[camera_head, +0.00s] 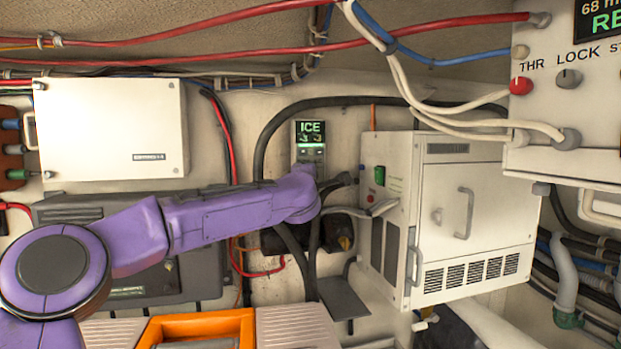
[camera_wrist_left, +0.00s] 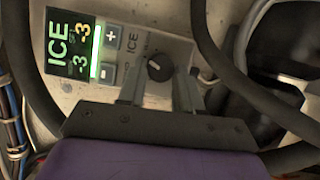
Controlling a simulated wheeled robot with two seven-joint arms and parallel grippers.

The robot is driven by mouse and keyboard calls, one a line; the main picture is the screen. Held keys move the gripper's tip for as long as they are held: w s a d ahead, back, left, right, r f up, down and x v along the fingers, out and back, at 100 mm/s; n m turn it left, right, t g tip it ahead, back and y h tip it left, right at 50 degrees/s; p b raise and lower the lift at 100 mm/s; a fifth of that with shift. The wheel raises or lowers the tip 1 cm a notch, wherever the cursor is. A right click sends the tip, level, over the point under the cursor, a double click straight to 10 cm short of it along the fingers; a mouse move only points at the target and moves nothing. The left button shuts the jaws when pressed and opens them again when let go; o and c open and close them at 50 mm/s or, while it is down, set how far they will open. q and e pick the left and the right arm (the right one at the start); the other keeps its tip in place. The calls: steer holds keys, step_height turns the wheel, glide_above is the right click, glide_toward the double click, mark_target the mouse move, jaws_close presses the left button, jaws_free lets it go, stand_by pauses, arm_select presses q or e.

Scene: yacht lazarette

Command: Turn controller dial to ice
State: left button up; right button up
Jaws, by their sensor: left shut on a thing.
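The controller (camera_head: 309,131) is a small panel on the back wall, and its green display reads ICE. In the left wrist view its display (camera_wrist_left: 70,42) appears rotated, with ICE and numbers beside a green bar and plus and minus buttons. The round black dial (camera_wrist_left: 158,67) has a white mark, which lies towards a printed ICE label on the panel. My left gripper (camera_wrist_left: 158,80) has its fingers on either side of the dial, shut on it. In the head view my left wrist hides the dial and fingers. My right gripper is not in view.
A white box unit with a handled door (camera_head: 475,210) stands right of the controller. A white cabinet (camera_head: 110,130) hangs at left. Black hoses (camera_head: 262,150) run around the controller, close to the gripper. An orange-framed item (camera_head: 200,325) lies below.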

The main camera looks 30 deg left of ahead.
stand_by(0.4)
arm_select(q)
steer(key=o, duration=1)
steer(key=shift+a, duration=0.1)
steer(key=shift+o, duration=0.2)
steer(key=b+v, duration=0.6)
steer(key=v, duration=0.4)
steer(key=shift+s, duration=0.25)
steer(key=shift+f, duration=0.15)
